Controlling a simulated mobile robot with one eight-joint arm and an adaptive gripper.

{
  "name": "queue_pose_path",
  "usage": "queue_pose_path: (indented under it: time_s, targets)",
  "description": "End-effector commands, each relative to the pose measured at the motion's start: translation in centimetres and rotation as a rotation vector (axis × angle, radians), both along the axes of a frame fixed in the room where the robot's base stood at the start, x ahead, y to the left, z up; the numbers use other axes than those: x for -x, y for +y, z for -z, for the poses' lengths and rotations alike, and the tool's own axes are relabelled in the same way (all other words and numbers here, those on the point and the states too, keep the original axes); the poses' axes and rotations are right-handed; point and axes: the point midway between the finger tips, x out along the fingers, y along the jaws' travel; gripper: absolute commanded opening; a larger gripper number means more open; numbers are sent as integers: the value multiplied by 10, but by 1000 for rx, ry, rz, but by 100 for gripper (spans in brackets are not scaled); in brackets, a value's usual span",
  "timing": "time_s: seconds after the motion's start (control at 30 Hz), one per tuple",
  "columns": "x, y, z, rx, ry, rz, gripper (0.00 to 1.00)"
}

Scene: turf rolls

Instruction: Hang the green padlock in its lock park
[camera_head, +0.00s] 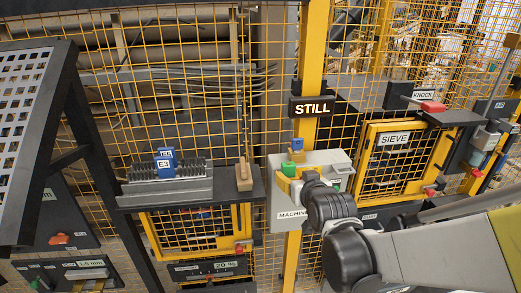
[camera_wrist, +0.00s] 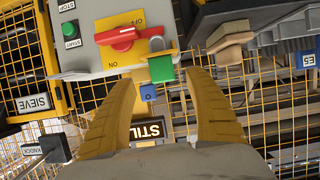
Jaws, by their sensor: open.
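The green padlock (camera_wrist: 160,68) is at the edge of the yellow switch plate (camera_wrist: 135,48) on the machine box, with a grey metal part beside it. It also shows in the head view (camera_head: 288,169). My gripper (camera_wrist: 160,79) is open, its two yellow fingers on either side of the green padlock in the picture; I cannot tell whether they touch it. A small blue block with a round mark (camera_wrist: 148,93) lies between the padlock and the STILL sign (camera_wrist: 148,130); it also shows in the head view (camera_head: 297,144). I cannot tell for sure which thing is the lock park.
A red rotary handle (camera_wrist: 115,39) is on the switch plate, near OFF and ON labels. A shelf (camera_head: 262,190) at left carries a wooden piece (camera_head: 243,174) and a grey rack (camera_head: 165,188) with blue tags. The SIEVE gate (camera_head: 395,160) and yellow mesh fence stand close around.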

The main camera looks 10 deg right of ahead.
Motion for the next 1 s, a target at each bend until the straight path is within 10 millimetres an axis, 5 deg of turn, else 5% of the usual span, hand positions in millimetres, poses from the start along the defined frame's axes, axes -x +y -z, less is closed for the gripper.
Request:
queue_pose_path:
  time_s: [0.5,0.8,1.0]
  targets:
    - [-61,1,23,0,1,0,63]
    - [-66,1,24,0,1,0,63]
    - [-66,1,24,0,1,0,3]
